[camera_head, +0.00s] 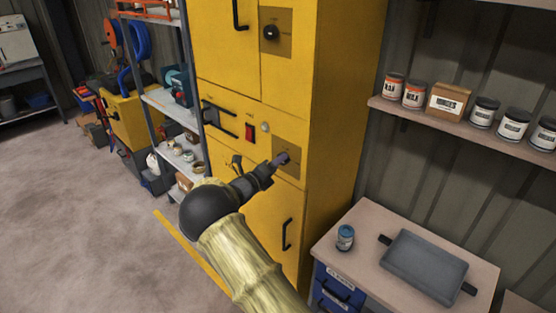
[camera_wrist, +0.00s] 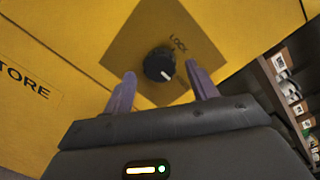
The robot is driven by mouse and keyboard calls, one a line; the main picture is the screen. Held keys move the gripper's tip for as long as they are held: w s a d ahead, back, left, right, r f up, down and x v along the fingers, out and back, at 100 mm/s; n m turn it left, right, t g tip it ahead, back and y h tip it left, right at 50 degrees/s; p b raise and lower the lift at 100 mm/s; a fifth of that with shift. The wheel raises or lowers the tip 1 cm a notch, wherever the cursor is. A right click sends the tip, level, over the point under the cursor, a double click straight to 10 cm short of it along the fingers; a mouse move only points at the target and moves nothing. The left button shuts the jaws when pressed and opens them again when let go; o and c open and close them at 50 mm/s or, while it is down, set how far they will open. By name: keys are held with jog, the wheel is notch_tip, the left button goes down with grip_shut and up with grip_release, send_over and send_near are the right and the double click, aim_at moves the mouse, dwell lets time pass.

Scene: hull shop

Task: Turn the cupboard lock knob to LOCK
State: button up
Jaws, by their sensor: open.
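The lock knob (camera_wrist: 158,65) is a round black knob with a white pointer mark, on a tan plate (camera_wrist: 178,22) marked LOCK. The mark points down and right in the wrist view, not at the word LOCK. Other lettering below it is partly hidden by the right finger. My gripper (camera_wrist: 165,80) is open, with one purple finger on each side of the knob; I cannot tell whether they touch it. In the head view my gripper (camera_head: 281,158) is at the lower plate (camera_head: 292,152) of the yellow cupboard (camera_head: 335,110) and hides the knob there.
Another black knob (camera_head: 271,32) sits on an upper plate. A red switch (camera_head: 249,132) and bar handle (camera_head: 286,234) are near my arm.

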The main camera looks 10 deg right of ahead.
jog(key=shift+w+d, duration=0.35)
jog(key=shift+d, duration=0.05)
jog(key=shift+c, duration=0.2)
jog(key=c, duration=0.9)
jog(key=shift+c, duration=0.2)
